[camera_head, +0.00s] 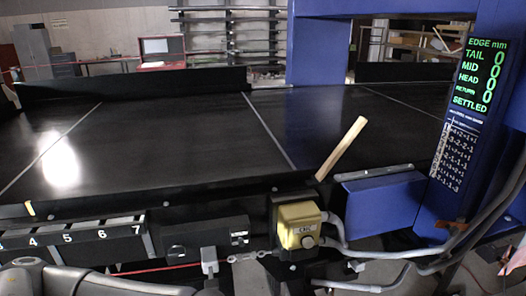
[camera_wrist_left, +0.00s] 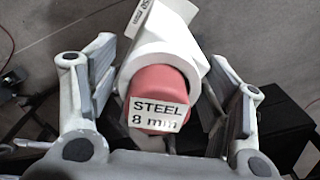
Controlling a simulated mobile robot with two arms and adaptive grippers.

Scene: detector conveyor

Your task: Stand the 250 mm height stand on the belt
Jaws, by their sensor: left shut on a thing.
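In the left wrist view, my left gripper (camera_wrist_left: 165,62) is shut on a white stand (camera_wrist_left: 160,38) with a rounded pink-red end. A label on that end reads "STEEL 8 mm", and another label on the white part is too small and tilted to read surely. The stand lies between the two fingers, and its far end is hidden. The black belt (camera_head: 190,130) lies across the head view, with light lines over it and nothing standing on its visible part. Neither gripper shows in the head view.
A blue detector frame (camera_head: 320,45) rises over the belt. A display post (camera_head: 478,110) stands at the right, reading zeros and "SETTLED". A wooden stick (camera_head: 341,148) sticks up at the belt's near edge. A yellow box (camera_head: 299,225) and cables (camera_head: 420,255) are in front.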

